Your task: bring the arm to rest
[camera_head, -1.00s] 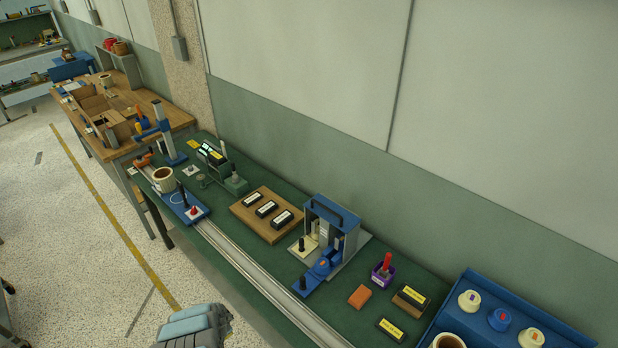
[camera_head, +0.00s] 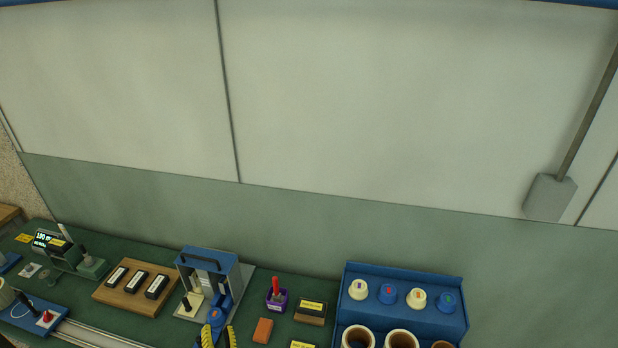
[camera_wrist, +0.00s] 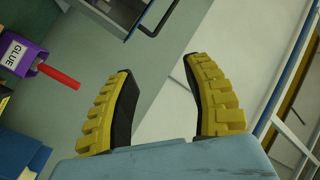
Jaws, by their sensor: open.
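My gripper (camera_head: 217,336) shows at the bottom edge of the head view, in front of the blue and grey press-like fixture (camera_head: 210,272). Its two yellow ribbed fingers are spread apart with nothing between them. In the wrist view my gripper (camera_wrist: 158,85) is open and empty, with the wall behind the gap. A purple glue holder (camera_wrist: 18,55) with a red stick (camera_wrist: 60,77) is at the left of that view, apart from the fingers. The rest of my arm is mostly outside the head view.
A wooden board (camera_head: 135,303) with several black labelled blocks lies left of the fixture. The purple holder (camera_head: 277,299), an orange block (camera_head: 263,330) and a blue rack (camera_head: 450,320) with several capped items stand to its right. The wall (camera_head: 400,120) rises behind the bench.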

